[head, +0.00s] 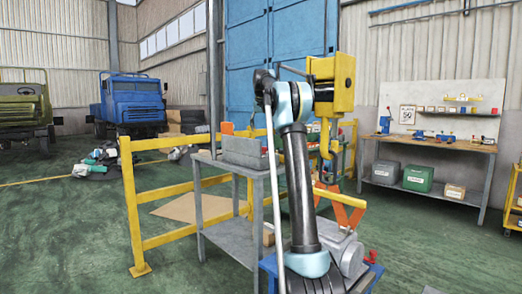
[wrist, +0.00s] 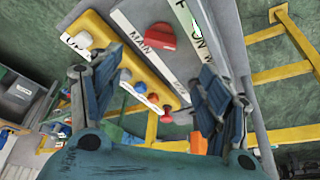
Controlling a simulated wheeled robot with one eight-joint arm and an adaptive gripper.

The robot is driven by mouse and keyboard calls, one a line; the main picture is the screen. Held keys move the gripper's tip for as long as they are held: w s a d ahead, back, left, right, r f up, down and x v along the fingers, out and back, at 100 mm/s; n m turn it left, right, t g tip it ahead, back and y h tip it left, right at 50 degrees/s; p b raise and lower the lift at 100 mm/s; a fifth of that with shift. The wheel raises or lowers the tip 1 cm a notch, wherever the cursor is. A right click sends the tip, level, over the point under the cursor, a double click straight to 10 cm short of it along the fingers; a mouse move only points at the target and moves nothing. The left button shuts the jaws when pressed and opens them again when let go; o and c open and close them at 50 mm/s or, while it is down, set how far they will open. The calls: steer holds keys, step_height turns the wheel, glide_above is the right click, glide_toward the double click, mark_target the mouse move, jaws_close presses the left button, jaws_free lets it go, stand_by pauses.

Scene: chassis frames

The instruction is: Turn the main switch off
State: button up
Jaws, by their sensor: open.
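The main switch (wrist: 160,37) is a red knob on a grey panel (wrist: 224,22) in the wrist view, beside a white strip reading "MAIN". A second white label with partly cut-off lettering, including "ON", lies to its right; I cannot tell which way the knob is set. My gripper (wrist: 155,70) has its two dark blue fingers spread wide at left and right. The knob shows beyond them, near the upper middle, with nothing between the fingertips held. In the head view my arm rises in front, and I cannot make out the fingers or the switch there.
A yellow strip (wrist: 128,52) with white, blue and red controls runs beside the switch. A red button (wrist: 166,113) sticks out below. Yellow railings (head: 170,142) and a grey table (head: 235,236) stand nearby. Open green floor (head: 65,235) lies at left.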

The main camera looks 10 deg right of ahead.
steer(key=x, duration=1.3)
